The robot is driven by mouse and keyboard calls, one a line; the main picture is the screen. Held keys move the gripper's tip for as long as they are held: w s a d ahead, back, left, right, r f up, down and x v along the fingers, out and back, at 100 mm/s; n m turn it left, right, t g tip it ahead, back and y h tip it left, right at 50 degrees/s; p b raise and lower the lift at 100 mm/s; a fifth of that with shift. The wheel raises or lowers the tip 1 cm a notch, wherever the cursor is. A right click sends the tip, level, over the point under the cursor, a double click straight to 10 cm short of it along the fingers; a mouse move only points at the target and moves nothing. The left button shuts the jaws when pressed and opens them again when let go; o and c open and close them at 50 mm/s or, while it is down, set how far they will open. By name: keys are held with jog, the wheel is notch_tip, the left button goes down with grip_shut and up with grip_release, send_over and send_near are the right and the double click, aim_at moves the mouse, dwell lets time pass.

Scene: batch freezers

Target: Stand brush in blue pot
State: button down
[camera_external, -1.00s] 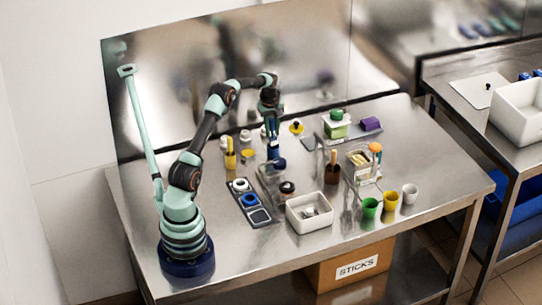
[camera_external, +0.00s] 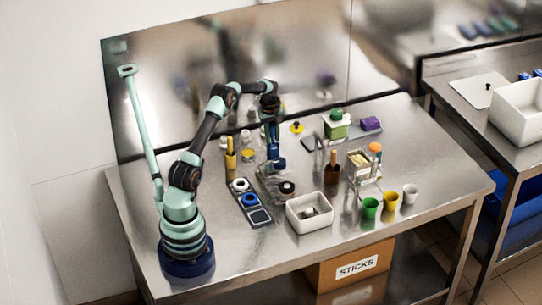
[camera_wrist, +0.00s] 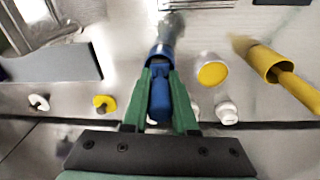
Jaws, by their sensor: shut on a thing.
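My gripper (camera_external: 272,128) points down over the back middle of the bench. In the wrist view its green fingers (camera_wrist: 160,85) are shut on the blue handle of the brush (camera_wrist: 160,100). The blue pot (camera_external: 278,164) is directly below the gripper. In the wrist view the pot's blue rim (camera_wrist: 160,52) lies just beyond the fingertips, around or in line with the brush's lower end. The bristles are hidden. I cannot tell whether the brush touches the bottom of the pot.
A yellow pot (camera_external: 231,161) with a yellow-handled tool stands left of the gripper. A yellow disc (camera_wrist: 212,73) lies between the two pots. A dark tray (camera_external: 253,209), a white bin (camera_external: 300,220) and a brown pot (camera_external: 332,176) are nearer the front. White knobs stand behind.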

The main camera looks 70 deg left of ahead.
jog(key=shift+f, duration=0.3)
jog(key=shift+f, duration=0.25)
jog(key=shift+c, duration=0.7)
grip_release()
jog(key=shift+r, duration=0.15)
jog(key=shift+r, duration=3.4)
